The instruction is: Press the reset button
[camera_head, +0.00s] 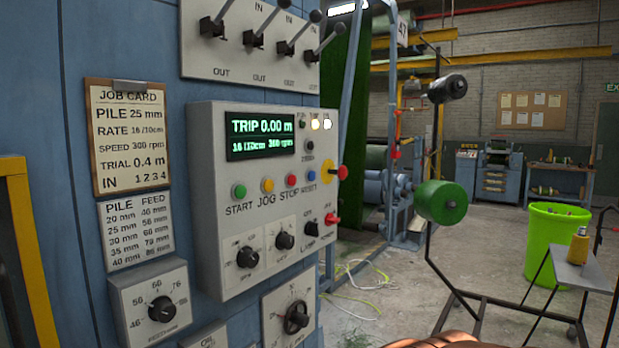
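The green-lit display (260,137) above reads TRIP 0.00 m. My gripper is not in view. An orange-brown ridged shape shows at the bottom edge; I cannot tell what it is.
A red mushroom knob (342,172) on yellow sticks out just right of the button. Levers (253,40) project above, dials (248,257) below. Loose cables (355,280) lie on the floor. A green roll on a stand (441,202) and a lime bin (556,245) stand right.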

